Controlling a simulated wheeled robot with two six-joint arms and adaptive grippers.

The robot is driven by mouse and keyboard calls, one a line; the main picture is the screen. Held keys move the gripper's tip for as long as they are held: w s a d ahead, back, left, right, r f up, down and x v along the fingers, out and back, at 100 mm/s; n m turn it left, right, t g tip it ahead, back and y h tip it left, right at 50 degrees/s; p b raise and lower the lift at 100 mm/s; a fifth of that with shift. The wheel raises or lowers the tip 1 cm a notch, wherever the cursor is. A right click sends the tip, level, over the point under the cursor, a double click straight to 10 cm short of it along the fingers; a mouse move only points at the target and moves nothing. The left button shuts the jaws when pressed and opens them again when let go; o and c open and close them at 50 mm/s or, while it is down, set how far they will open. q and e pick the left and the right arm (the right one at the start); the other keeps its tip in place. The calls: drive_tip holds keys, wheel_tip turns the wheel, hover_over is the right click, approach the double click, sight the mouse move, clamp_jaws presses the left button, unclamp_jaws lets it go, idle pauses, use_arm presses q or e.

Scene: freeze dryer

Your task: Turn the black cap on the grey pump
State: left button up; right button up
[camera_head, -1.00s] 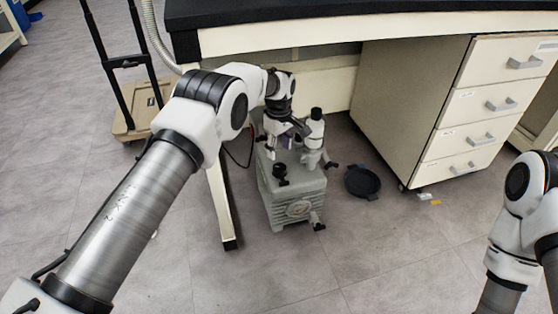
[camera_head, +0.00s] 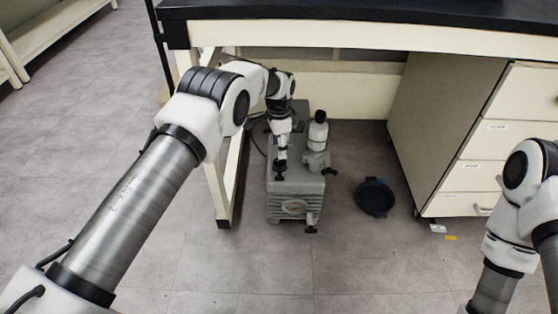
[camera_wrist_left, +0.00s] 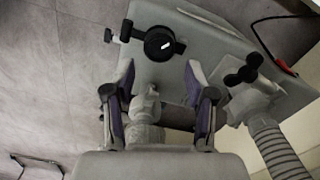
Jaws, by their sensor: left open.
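The grey pump (camera_head: 297,183) stands on the floor under the bench. A black cap (camera_head: 280,174) sits on its top near the front; in the left wrist view this round cap (camera_wrist_left: 160,43) lies just beyond the fingertips. My left gripper (camera_wrist_left: 160,76) is open and empty, its fingers spread apart and pointing at the cap. In the head view the left gripper (camera_head: 281,155) reaches down close above the cap; whether it touches cannot be told there. Of my right arm only upper links show; its gripper is out of view.
A white bottle-like part with a black top (camera_head: 318,133) stands on the pump beside my gripper. A black three-lobed knob (camera_wrist_left: 243,70) and a ribbed hose (camera_wrist_left: 276,149) are at the right. A bench leg (camera_head: 219,196) is left of the pump, a dark round pan (camera_head: 374,197) right.

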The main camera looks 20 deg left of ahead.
sight(280, 162)
use_arm(q)
wheel_tip(280, 162, down, 7)
drive_tip(key=b, duration=0.3)
drive_tip(key=shift+d+r, duration=0.1)
drive_tip(key=shift+r, duration=0.1)
drive_tip(key=c, duration=0.9)
drive_tip(key=shift+o, duration=0.2)
